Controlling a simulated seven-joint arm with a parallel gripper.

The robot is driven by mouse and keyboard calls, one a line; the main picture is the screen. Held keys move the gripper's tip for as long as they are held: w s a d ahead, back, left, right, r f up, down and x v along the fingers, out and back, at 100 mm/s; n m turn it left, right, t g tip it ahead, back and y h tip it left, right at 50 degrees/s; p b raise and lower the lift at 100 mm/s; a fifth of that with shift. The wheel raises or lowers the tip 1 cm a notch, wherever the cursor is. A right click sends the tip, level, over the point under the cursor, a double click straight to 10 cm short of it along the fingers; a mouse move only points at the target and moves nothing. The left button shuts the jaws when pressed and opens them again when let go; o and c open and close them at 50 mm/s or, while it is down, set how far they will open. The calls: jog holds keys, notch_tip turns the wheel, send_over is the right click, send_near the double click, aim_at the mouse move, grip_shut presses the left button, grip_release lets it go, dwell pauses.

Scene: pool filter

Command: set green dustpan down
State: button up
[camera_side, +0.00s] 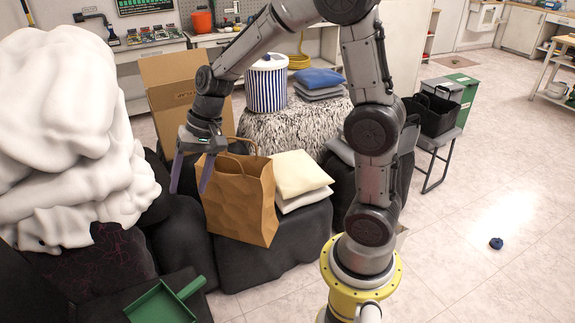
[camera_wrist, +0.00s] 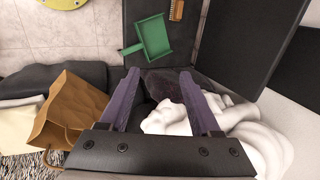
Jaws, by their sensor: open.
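The green dustpan (camera_side: 163,303) lies on a dark flat surface (camera_side: 190,281) at the bottom left of the side view, cut by the frame's edge. In the wrist view the dustpan (camera_wrist: 152,38) lies flat on the dark surface near the top, its handle pointing left. My gripper (camera_side: 189,190) hangs above the dark cushions, left of the paper bag and well apart from the dustpan. In the wrist view my gripper's two purple fingers (camera_wrist: 166,80) are spread apart with nothing between them.
A large white draped heap (camera_side: 70,120) fills the left. A small brush (camera_wrist: 177,10) lies near the dustpan. The floor (camera_side: 470,260) at right is mostly clear.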

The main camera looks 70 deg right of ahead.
jog(key=s+r+n+t+h, duration=0.1)
jog(key=s+r+n, duration=0.1)
jog(key=s, duration=0.5)
jog(key=s+d+r+n+h, duration=0.1)
jog(key=s+r+n, duration=0.2)
jog(key=s, duration=0.4)
jog(key=s+r+n+t+h, duration=0.1)
jog(key=s+r+n, duration=0.2)
jog(key=s, duration=0.4)
jog(key=shift+s+d+n+t, duration=0.15)
jog(key=shift+s+n+t, duration=0.15)
jog(key=shift+n, duration=0.1)
jog(key=shift+r, duration=0.1)
dwell(0.3)
